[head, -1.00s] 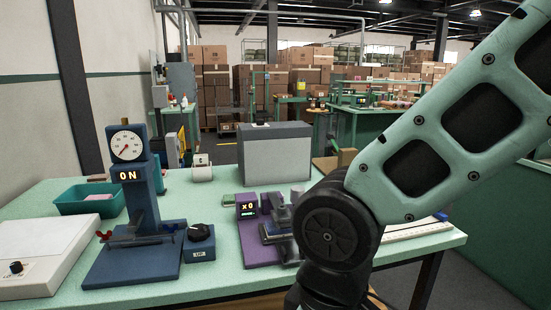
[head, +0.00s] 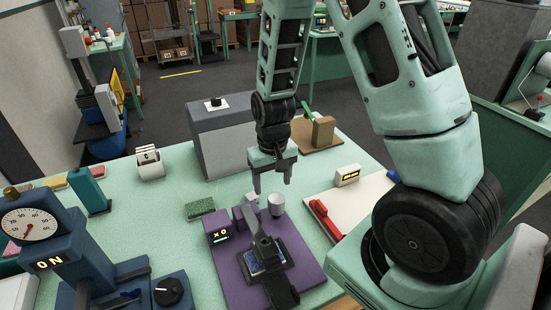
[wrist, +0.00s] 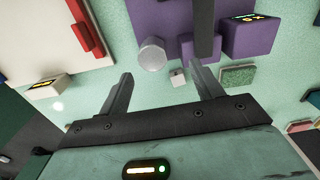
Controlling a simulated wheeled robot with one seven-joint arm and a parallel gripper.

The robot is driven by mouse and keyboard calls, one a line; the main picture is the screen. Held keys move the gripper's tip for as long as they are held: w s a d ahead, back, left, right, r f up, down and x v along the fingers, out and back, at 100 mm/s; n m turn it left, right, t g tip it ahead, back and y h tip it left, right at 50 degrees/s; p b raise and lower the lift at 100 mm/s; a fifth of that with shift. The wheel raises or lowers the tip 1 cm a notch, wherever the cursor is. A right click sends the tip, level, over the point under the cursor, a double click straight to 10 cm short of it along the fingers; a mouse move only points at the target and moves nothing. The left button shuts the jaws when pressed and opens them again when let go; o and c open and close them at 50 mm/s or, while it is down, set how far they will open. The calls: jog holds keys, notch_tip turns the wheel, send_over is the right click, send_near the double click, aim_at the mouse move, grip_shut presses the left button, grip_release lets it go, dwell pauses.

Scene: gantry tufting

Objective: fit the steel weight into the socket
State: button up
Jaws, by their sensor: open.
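The steel weight (head: 276,204), a short silver cylinder, stands at the far edge of the purple base (head: 300,250). It also shows in the wrist view (wrist: 152,54), beyond and between my fingertips. My gripper (head: 272,189) points down over this area, open and empty. Its two fingers are spread wide in the wrist view (wrist: 162,73), and neither visibly touches the weight. A dark lever device with a blue plate (head: 266,257) sits on the purple base, beside a small "x0" display (head: 219,236). I cannot make out which part is the socket.
A green sponge-like block (head: 200,208) lies left of the purple base. A large grey box (head: 222,138) stands behind. A white board with a red handle (head: 325,220) lies right. A blue dial stand (head: 50,245) and a black knob box (head: 168,292) occupy the left front.

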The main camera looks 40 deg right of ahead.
aim_at(276, 198)
jog(key=shift+d, duration=0.55)
jog(key=shift+d+f, duration=0.1)
jog(key=shift+f, duration=0.15)
notch_tip(276, 198, down, 9)
jog(key=b, duration=0.7)
jog(key=shift+r, duration=0.15)
jog(key=c, duration=1.1)
jog(key=shift+r, duration=0.1)
jog(key=shift+r+p, duration=1.45)
jog(key=shift+r, duration=0.25)
